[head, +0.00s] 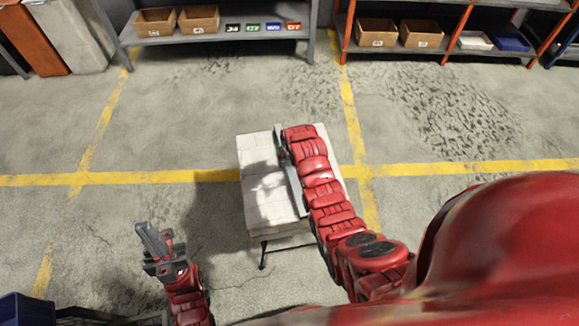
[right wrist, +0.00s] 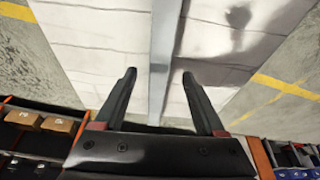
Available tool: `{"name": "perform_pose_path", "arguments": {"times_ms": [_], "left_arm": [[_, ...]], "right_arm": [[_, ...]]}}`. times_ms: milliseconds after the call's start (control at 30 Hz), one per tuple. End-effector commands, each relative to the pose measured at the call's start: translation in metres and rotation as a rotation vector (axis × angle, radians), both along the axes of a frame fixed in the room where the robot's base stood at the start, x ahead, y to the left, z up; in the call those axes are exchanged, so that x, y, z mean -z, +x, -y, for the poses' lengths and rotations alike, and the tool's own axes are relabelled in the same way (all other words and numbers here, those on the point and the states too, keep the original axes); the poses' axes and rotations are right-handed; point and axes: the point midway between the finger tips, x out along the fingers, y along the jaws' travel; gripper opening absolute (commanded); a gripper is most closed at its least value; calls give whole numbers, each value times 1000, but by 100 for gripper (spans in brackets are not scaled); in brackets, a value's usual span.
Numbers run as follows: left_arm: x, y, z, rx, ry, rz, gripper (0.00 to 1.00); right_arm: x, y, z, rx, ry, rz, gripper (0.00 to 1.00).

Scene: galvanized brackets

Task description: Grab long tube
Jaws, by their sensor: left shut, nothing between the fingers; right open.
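The long tube (head: 293,183) is a straight grey metal bar lying lengthwise on a small white table (head: 258,200), partly hidden by my right arm in the head view. In the right wrist view the tube (right wrist: 163,50) runs down the picture between the fingers of my right gripper (right wrist: 160,75). That gripper is open, with one finger to each side of the tube and visible gaps on both sides. The head view mostly hides this gripper behind my arm. My left gripper (head: 153,238) is shut and empty, over the floor left of the table.
A grey shelf (head: 220,38) with cardboard boxes and small coloured bins stands at the back. An orange-framed shelf (head: 345,45) with boxes stands to its right. A dark blue bin (head: 25,308) is at the lower left. The floor around the table is clear, with yellow lines.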

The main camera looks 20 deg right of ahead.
Motion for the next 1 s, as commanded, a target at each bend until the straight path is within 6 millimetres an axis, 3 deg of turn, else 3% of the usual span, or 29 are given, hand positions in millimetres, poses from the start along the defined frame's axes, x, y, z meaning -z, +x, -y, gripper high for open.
{"name": "perform_pose_path", "arguments": {"times_ms": [333,667,1000], "left_arm": [[-5,0,0,0,0,0,0],[-5,0,0,0,0,0,0],[-5,0,0,0,0,0,0]], "right_arm": [[32,8,1,0,0,-5,72],[35,9,1,0,0,-2,72],[35,9,1,0,0,-2,13]]}}
